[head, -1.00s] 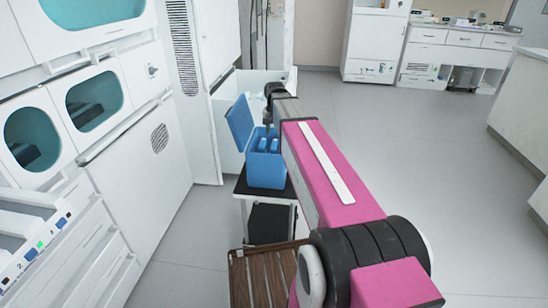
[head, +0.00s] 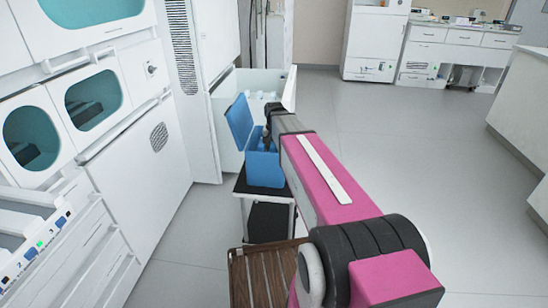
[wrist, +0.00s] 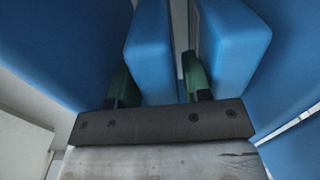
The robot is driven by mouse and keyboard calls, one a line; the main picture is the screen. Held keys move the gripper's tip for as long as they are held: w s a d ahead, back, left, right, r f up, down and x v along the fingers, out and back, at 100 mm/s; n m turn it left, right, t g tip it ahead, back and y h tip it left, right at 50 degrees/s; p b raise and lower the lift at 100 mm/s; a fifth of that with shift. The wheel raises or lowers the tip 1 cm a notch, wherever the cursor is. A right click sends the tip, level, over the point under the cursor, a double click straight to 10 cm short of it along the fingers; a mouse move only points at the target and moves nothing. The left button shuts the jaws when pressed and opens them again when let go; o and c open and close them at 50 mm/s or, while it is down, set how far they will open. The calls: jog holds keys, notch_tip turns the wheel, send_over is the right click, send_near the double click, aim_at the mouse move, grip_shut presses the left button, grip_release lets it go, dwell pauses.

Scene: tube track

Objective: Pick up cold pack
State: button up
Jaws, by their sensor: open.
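The blue cooler box (head: 265,173) stands with its lid (head: 239,121) open, left of my arm. My gripper (wrist: 158,82) points down into the box, its dark green fingers open. In the wrist view one blue cold pack (wrist: 160,45) lies between the two fingers, with no clear grip on it. A second blue cold pack (wrist: 232,42) is just right of the right finger. In the head view my arm and wrist hide most of the packs.
The box rests on a small black-topped cart (head: 243,188). A brown slatted surface (head: 262,275) is in front of it. White cabinets (head: 140,140) line the left. An open white bin (head: 252,82) is behind the box. The floor (head: 430,170) to the right is clear.

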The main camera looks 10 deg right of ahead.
jog(key=c, duration=0.8)
